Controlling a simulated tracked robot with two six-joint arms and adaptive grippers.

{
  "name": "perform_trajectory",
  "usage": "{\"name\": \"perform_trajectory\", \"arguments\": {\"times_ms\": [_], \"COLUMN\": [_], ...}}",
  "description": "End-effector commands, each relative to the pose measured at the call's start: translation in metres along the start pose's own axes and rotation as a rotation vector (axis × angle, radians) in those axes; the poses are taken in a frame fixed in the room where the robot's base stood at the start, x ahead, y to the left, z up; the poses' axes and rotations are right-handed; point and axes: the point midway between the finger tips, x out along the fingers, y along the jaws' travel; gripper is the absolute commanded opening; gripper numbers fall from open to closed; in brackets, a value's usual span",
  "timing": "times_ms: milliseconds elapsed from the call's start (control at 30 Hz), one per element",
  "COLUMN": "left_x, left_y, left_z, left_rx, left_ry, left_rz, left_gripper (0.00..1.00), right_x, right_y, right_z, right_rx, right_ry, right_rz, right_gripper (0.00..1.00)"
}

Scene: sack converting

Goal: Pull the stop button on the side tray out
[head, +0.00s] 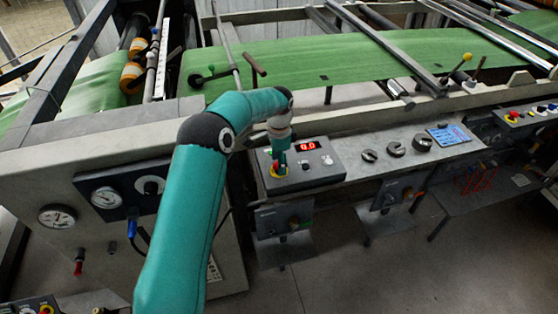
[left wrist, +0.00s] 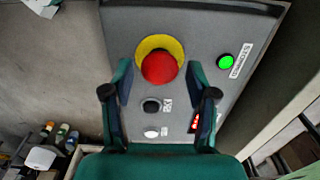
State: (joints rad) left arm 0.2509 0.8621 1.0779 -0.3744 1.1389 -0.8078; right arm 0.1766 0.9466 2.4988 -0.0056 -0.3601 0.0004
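The stop button (left wrist: 160,67) is a round red mushroom head on a yellow ring, on a grey panel on the side tray (head: 328,173). In the head view the button (head: 278,171) shows partly behind my left gripper (head: 279,168), which points down over it. In the left wrist view my left gripper (left wrist: 158,66) is open, one finger on each side of the red head. Gaps show between the fingers and the head, and I see no contact. Whether the button is in or out, I cannot tell. My right gripper is not in view.
Close to the button are a green button (left wrist: 225,62), a black knob (left wrist: 151,106), a white button (left wrist: 151,132) and a red display (head: 306,146). Several dark knobs (head: 396,149) sit further right. A machine with green sheet (head: 300,60) runs behind.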

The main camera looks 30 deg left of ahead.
Motion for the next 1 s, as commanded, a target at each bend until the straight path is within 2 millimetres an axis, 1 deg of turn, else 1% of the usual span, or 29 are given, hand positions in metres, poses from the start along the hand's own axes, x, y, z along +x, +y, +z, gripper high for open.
{"name": "perform_trajectory", "arguments": {"times_ms": [33, 300, 467, 600, 833, 867, 1000], "left_x": [0.000, 0.000, -0.001, -0.012, -0.012, -0.012, -0.012], "left_y": [0.000, 0.000, 0.000, 0.000, -0.001, -0.001, 0.000], "left_z": [0.000, 0.000, -0.001, -0.001, -0.002, -0.002, -0.002], "left_rx": [0.000, 0.001, 0.001, 0.002, 0.002, 0.002, 0.002], "left_ry": [0.000, 0.000, 0.000, 0.001, 0.002, 0.002, 0.001], "left_rz": [0.000, 0.000, -0.001, -0.002, -0.004, -0.004, -0.003], "left_gripper": [0.44, 0.00, 0.00, 0.00, 0.00, 0.43, 0.66], "right_x": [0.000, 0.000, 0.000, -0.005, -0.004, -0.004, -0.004], "right_y": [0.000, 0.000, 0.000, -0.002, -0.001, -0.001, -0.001], "right_z": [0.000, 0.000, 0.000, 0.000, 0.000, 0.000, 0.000], "right_rx": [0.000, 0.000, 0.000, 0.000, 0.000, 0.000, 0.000], "right_ry": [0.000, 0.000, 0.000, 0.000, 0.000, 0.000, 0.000], "right_rz": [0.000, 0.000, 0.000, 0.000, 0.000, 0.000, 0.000], "right_gripper": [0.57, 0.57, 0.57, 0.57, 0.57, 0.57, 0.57]}}
